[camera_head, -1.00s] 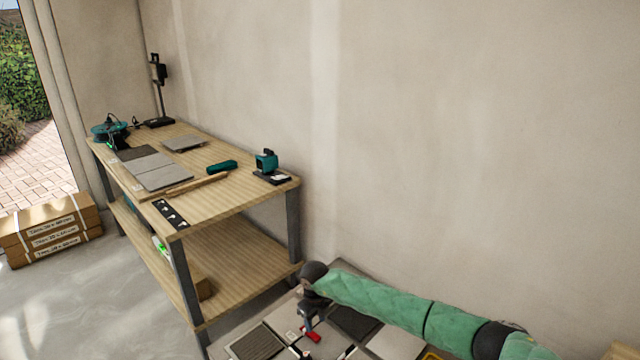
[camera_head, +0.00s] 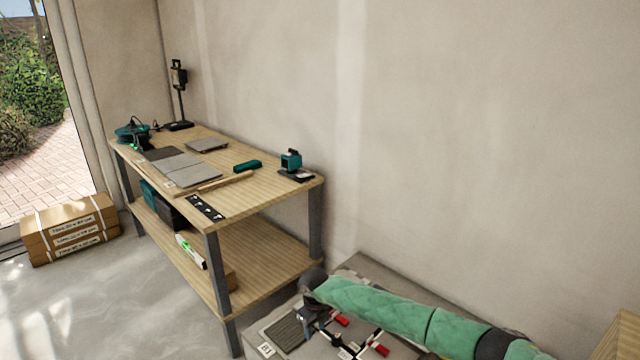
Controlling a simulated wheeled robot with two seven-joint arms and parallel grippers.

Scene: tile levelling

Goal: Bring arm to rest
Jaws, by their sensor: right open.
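My right arm, in a green quilted sleeve, reaches in from the lower right in the head view. My left gripper is not in view.
A two-level wooden workbench (camera_head: 262,191) stands left of the arm, against the wall. It carries tiles, a teal tool (camera_head: 291,160) and a lamp. Cardboard boxes (camera_head: 68,229) sit at far left. Bare grey floor (camera_head: 130,300) lies in front of the bench.

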